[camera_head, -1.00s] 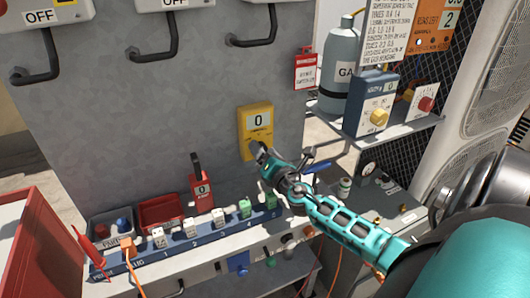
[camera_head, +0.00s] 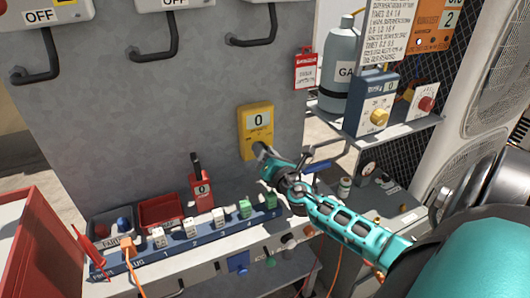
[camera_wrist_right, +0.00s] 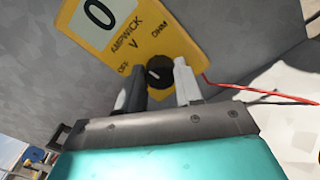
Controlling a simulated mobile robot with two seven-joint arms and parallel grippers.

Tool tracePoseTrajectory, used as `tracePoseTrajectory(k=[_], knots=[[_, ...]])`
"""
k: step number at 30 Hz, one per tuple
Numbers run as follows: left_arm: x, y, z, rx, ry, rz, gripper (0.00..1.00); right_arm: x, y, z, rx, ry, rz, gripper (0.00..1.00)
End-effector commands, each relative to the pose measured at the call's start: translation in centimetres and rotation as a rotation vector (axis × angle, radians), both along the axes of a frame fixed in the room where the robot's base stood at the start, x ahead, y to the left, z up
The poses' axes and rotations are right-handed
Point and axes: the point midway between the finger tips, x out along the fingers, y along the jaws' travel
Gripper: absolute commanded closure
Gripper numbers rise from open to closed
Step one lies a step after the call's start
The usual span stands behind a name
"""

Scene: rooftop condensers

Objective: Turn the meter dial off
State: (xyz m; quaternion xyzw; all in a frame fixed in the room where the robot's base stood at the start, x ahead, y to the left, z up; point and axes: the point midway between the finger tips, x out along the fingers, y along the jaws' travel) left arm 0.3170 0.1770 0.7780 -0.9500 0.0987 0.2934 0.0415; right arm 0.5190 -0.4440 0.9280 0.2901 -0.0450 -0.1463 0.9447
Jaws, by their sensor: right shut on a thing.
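The yellow meter (camera_head: 256,121) hangs on the grey panel and its display reads 0. In the right wrist view the meter (camera_wrist_right: 165,38) is tilted in the picture, with OFF, V and OHM marked around its black dial (camera_wrist_right: 157,77). The dial's short white mark appears to be on the OFF side, but its exact setting is hard to tell. My right gripper (camera_head: 261,151) is at the meter's lower part. In the right wrist view its fingers (camera_wrist_right: 159,69) are shut on the dial, one on each side. The head view hides most of the dial. My left gripper is not in view.
A red-and-black clamp meter (camera_head: 200,190) and a blue socket strip (camera_head: 180,248) are below left. A red tag (camera_head: 305,72) hangs above right. A gas cylinder (camera_head: 342,60) and blue box (camera_head: 369,105) stand on the right shelf. A red lead (camera_wrist_right: 240,88) passes near the meter.

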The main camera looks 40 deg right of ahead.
Motion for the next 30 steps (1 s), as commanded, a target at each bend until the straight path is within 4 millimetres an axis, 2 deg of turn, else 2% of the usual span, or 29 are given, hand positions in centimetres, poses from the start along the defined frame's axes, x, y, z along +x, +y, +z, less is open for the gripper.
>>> tracePoseTrajectory(k=[18,30], knots=[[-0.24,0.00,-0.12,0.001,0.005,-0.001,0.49,0.03,0.10,0.04,-0.467,0.149,0.000,0.95],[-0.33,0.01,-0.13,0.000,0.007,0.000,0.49,0.03,0.17,0.00,-0.656,0.210,0.000,0.95]])
